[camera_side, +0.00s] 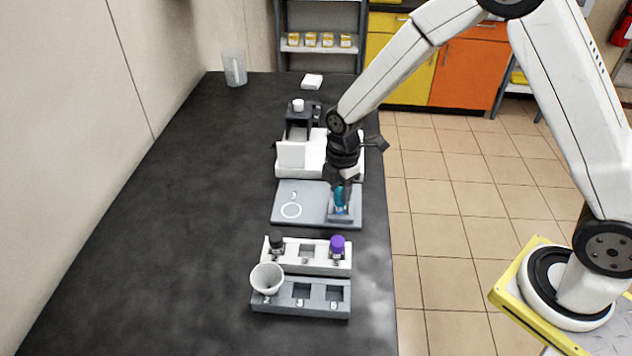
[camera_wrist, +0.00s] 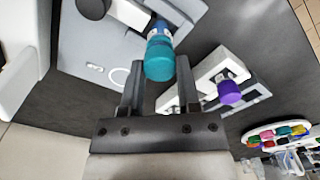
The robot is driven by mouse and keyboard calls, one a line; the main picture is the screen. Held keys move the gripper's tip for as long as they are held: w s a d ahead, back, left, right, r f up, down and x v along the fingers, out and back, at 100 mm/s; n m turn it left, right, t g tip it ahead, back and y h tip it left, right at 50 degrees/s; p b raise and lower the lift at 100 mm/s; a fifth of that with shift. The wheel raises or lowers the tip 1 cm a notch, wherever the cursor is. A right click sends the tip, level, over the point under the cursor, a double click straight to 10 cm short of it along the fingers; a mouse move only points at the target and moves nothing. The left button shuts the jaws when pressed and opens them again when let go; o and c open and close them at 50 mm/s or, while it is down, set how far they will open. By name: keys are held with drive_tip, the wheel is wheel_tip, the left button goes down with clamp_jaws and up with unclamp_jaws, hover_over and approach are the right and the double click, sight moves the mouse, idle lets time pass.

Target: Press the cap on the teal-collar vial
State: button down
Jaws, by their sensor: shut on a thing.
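The teal-collar vial (camera_wrist: 159,36) stands within the grey station plate's raised holder in the wrist view, with a teal cap (camera_wrist: 160,62) at its end nearest the camera. In the side view the teal piece (camera_side: 340,200) shows below my gripper (camera_side: 341,187). My gripper (camera_wrist: 159,74) is shut on the teal cap, one finger on each side. Whether the cap is fully seated on the vial cannot be told. The vial's lower part is hidden.
The grey plate (camera_side: 313,218) has a white ring mark at left. Nearer stand a white rack (camera_side: 309,265) with black-capped and purple-capped (camera_side: 337,243) vials, and a grey rack (camera_side: 300,306) with a white cup (camera_side: 267,278). A white device (camera_side: 290,155) stands behind. The table's left is clear.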

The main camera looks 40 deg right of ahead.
idle(0.4)
unclamp_jaws()
drive_tip(key=shift+r, duration=0.2)
idle(0.3)
drive_tip(key=shift+r, duration=3.3)
clamp_jaws()
